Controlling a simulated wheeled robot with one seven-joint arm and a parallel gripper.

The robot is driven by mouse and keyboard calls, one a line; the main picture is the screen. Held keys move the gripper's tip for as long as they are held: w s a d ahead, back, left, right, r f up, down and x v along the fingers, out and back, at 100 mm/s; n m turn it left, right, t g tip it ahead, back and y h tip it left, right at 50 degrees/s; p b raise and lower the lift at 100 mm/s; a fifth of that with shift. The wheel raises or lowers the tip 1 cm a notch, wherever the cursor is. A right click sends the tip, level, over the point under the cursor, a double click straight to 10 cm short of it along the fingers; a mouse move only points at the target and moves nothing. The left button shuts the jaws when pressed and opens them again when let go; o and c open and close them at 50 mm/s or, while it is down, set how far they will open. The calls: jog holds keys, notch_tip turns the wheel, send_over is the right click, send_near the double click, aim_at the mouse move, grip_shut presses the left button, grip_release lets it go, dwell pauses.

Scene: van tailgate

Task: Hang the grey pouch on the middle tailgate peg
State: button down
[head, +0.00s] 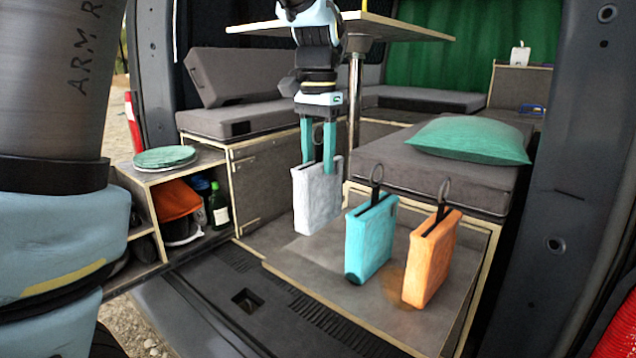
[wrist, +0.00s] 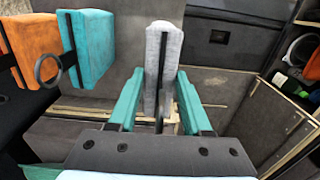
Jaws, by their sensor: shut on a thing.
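The grey pouch (head: 317,195) is a pale, flat, upright pouch in the middle of the head view. My gripper (head: 319,165) points down with its two teal fingers at the pouch's top, shut on it. In the wrist view the pouch (wrist: 165,50) shows edge-on between the fingers of my gripper (wrist: 158,88), with a dark strap along it. I cannot tell whether its lower edge touches the grey panel below. I cannot make out any tailgate peg in either view.
A teal pouch (head: 371,238) and an orange pouch (head: 431,258), each with a ring on top, stand to the right on the grey panel (head: 330,290). A tabletop (head: 395,28) on a metal post is close behind my arm. A shelf unit (head: 205,160) stands left.

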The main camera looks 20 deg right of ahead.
aim_at(318, 180)
jog(key=shift+f+p, duration=0.75)
jog(key=shift+f, duration=1.55)
jog(key=shift+c, duration=1.7)
grip_release()
jog(key=shift+f+b, duration=0.15)
jog(key=shift+b, duration=0.15)
jog(key=r+b, duration=0.1)
jog(key=r, duration=0.6)
jog(key=r+b, duration=0.1)
jog(key=r, duration=0.2)
jog(key=shift+s+d+r+b, duration=0.2)
jog(key=shift+s+r+b, duration=0.1)
jog(key=shift+r, duration=0.1)
